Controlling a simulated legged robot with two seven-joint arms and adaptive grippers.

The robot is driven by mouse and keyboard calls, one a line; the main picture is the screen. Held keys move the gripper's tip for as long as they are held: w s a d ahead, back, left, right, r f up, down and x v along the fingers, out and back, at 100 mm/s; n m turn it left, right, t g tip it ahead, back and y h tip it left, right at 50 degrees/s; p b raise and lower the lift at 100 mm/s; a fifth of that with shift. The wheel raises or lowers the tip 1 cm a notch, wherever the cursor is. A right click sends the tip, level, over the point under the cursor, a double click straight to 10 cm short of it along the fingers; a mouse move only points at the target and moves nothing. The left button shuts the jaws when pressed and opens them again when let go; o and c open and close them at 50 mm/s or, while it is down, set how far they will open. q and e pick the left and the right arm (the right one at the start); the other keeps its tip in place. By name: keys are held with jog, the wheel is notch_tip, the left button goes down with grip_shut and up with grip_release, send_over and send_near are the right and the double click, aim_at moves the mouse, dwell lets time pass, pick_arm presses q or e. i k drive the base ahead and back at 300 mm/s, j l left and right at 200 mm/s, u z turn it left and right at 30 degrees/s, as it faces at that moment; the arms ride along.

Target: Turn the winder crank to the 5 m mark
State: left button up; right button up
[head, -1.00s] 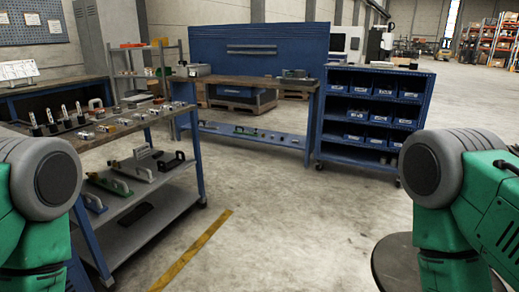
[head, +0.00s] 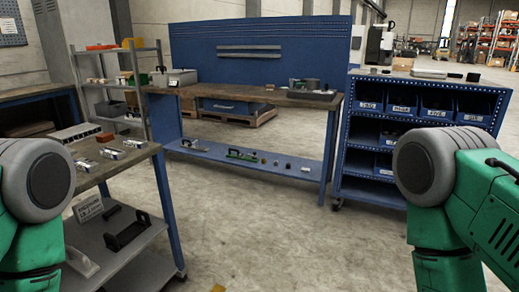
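I cannot make out a winder crank or a 5 m mark; things on the benches are too small to tell. A workbench (head: 235,93) with a brown top and a tall blue back panel stands ahead. A small dark device (head: 305,84) sits on its right part, above a flat dark piece. Neither of my grippers shows; only my green and grey arm parts are at the left and right edges.
A blue rack (head: 345,150) with blue bins stands right of the workbench. A cart (head: 145,153) with metal parts on top and black and grey handles below is at the near left. Grey shelves (head: 120,118) stand behind it. The concrete floor (head: 290,235) between is clear.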

aim_at(327, 84)
jog(key=i+z, duration=0.2)
jog(key=i, duration=0.35)
jog(key=i+j+z, duration=0.2)
jog(key=i, duration=0.3)
jog(key=i+j+z, duration=0.2)
jog(key=i, duration=0.35)
jog(key=i+j+z, duration=0.25)
jog(key=i+j, duration=0.15)
jog(key=i+j+z, duration=0.25)
jog(key=i, duration=0.15)
jog(key=i+j+z, duration=0.25)
jog(key=i, duration=0.2)
